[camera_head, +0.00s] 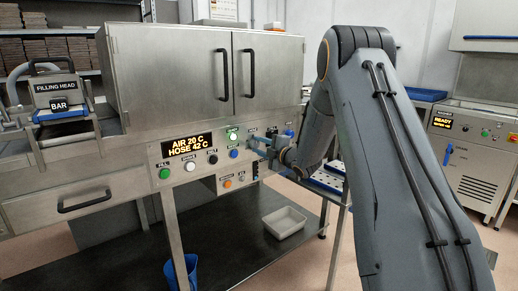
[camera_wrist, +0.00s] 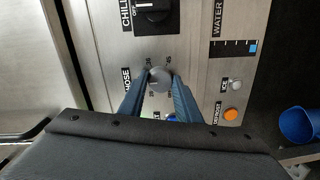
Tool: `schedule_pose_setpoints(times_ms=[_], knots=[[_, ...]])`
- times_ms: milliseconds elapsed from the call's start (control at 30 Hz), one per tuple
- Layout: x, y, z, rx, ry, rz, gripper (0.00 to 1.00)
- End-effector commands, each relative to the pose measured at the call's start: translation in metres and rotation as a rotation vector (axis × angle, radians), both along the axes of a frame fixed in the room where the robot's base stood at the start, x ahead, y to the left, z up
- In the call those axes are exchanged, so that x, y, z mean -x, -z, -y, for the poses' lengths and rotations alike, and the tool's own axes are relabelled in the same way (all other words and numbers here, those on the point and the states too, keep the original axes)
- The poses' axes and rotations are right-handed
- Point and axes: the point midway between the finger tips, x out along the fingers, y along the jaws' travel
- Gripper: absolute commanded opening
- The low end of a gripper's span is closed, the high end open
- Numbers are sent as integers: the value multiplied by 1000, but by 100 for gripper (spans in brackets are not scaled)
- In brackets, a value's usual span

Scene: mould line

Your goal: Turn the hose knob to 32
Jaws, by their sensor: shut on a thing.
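The hose knob (camera_wrist: 159,79) is a round grey dial on the steel panel, beside the label HOSE. Small scale marks surround it, too small to read surely. My gripper (camera_wrist: 160,82) has its blue fingers on both sides of the knob and is shut on it. In the head view my gripper (camera_head: 260,143) reaches the right part of the panel, and the arm hides the knob there. The display (camera_head: 187,145) reads AIR 20 C and HOSE 42 C.
A black CHILL switch (camera_wrist: 153,14) sits near the knob. An orange button (camera_wrist: 231,114) and a WATER gauge (camera_wrist: 235,48) lie to the right. Several buttons line the panel, including a green one (camera_head: 164,173). A white tray (camera_head: 284,222) stands on the lower shelf.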

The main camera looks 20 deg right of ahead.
Motion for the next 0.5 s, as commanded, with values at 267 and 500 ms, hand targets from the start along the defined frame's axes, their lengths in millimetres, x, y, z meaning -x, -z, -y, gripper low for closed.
schedule_pose_setpoints(times_ms=[267,500], knots=[[0,1,-1,7,-2,1,8],[0,1,-1,6,-2,0,45]])
